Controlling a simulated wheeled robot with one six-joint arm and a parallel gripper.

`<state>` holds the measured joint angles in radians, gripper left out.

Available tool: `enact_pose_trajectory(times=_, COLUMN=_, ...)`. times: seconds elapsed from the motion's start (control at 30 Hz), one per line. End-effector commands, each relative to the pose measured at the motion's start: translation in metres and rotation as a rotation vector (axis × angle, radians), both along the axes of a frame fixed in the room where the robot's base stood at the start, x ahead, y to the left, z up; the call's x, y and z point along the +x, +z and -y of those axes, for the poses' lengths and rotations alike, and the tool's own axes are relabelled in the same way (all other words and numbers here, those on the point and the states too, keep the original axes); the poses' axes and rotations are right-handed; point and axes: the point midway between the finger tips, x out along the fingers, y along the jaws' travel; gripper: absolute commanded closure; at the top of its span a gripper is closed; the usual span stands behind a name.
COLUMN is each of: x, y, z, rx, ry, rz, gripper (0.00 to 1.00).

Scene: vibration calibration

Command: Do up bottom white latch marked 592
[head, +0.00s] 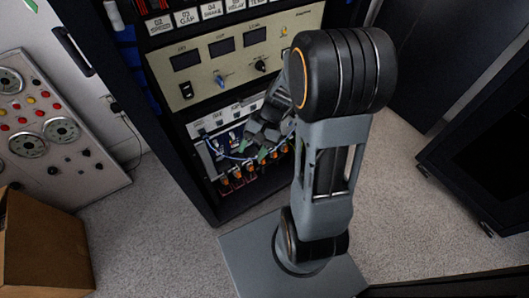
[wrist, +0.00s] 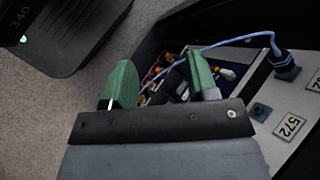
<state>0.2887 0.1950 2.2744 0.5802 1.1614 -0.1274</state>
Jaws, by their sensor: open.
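My gripper (wrist: 162,78) is open, its two green fingers apart, in front of an open recess in a pale panel (wrist: 262,125). A small white piece (wrist: 228,73) shows just right of the right finger; I cannot tell whether it is a latch. A plate reading 572 (wrist: 290,127) is on the panel at right. No 592 mark is readable, and I cannot pick out that latch. In the head view my gripper (head: 258,146) is at the lower white panel (head: 206,126) of the rack, and my arm hides part of it.
A blue cable (wrist: 232,40) arches across the recess to a dark plug (wrist: 286,66). Several orange-topped parts (head: 238,175) line the rack's bottom. A beige instrument panel (head: 222,73) sits above. A cardboard box (head: 45,245) stands at left; carpet (head: 150,220) lies clear between.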

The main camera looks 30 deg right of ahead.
Motion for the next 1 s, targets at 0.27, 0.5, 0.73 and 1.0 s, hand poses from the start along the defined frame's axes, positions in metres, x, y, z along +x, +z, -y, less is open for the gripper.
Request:
enact_pose_trajectory(times=0.27, x=0.047, y=-0.051, z=0.024, rx=0.537, ry=-0.498, rz=-0.267, gripper=0.47)
enact_pose_trajectory(times=0.5, x=0.064, y=-0.123, z=0.072, rx=0.948, ry=-1.009, rz=-0.313, gripper=0.47)
enact_pose_trajectory(times=0.73, x=0.038, y=-0.197, z=0.108, rx=1.185, ry=-1.454, rz=-0.246, gripper=0.47)
enact_pose_trajectory(times=1.0, x=-0.005, y=-0.253, z=0.119, rx=1.285, ry=-1.795, rz=-0.147, gripper=0.47)
